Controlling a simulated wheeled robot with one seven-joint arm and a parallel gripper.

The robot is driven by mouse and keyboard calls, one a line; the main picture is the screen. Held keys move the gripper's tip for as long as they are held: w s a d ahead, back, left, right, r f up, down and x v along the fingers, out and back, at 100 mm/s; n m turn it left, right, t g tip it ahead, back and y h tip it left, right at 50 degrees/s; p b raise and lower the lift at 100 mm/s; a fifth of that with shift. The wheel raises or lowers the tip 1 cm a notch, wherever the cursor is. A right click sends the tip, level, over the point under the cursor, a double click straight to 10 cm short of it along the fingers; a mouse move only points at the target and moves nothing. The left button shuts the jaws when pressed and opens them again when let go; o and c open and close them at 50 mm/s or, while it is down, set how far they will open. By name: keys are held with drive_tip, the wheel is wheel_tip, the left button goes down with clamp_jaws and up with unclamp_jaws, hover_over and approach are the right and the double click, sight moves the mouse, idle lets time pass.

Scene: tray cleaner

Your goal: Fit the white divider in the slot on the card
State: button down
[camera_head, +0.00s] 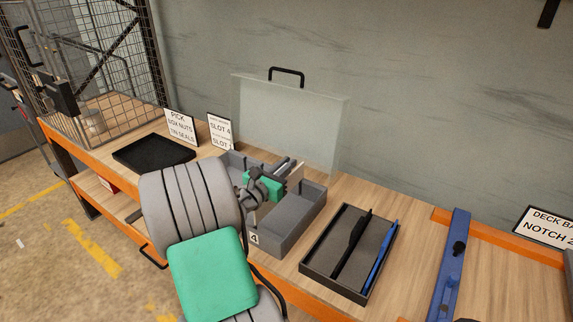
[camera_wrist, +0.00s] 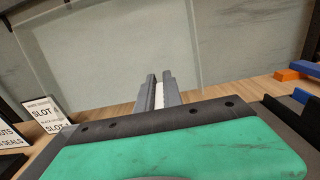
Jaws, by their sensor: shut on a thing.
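My gripper (camera_head: 288,169) is over the grey tray (camera_head: 296,229) and shut on the white divider (camera_head: 296,178). In the wrist view the fingers (camera_wrist: 158,88) hold the divider's thin white edge (camera_wrist: 159,96) between them. The divider is upright at the tray; its lower edge is hidden, so I cannot tell whether it sits in a slot. A label (camera_head: 254,239) on the tray's near end reads 4. The card (camera_head: 221,132) behind the tray reads SLOT 4 above and another slot line below, its number reading like 1. The wrist view also shows the card (camera_wrist: 43,115).
A clear upright panel with a black handle (camera_head: 287,72) stands behind the tray. A dark tray (camera_head: 309,262) with a black and a blue piece (camera_head: 381,257) lies to the right. An empty black tray (camera_head: 154,153) and another card (camera_head: 181,127) are left. A blue rail (camera_head: 452,262) is far right.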

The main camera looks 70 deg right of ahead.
drive_tip(key=shift+f+b, duration=2)
drive_tip(key=shift+f, duration=1.85)
drive_tip(key=c, duration=1.4)
unclamp_jaws()
wheel_tip(320, 180, up, 3)
drive_tip(key=shift+r+p, duration=0.1)
drive_tip(key=shift+p, duration=0.2)
drive_tip(key=s+a+r+p, duration=0.2)
drive_tip(key=s+a+r, duration=0.4)
drive_tip(key=a+r, duration=0.3)
drive_tip(key=a, duration=0.3)
drive_tip(key=shift+a+r, duration=0.35)
drive_tip(key=shift+r, duration=0.05)
